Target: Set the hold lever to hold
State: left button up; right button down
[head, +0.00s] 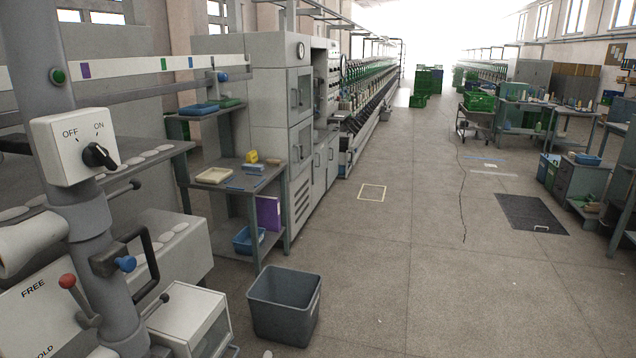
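The hold lever (82,304) is at the lower left of the head view, a grey arm with a red ball knob (67,281) at its upper end. It sits on a pale plate (28,318) printed FREE near the top and HOLD near the bottom edge. The lever tilts up and to the left, its knob beside and slightly above the word FREE. The bottom of the plate is cut off by the picture edge. Neither of my grippers is in view.
An ON/OFF switch box (75,146) is mounted on the grey post (88,235) above the lever. A black handle (128,262) with a blue knob sticks out right of the post. A grey bin (284,306) stands on the floor; the aisle beyond is mostly clear.

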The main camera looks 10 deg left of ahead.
aim_at(81, 300)
jog(key=u, duration=1.65)
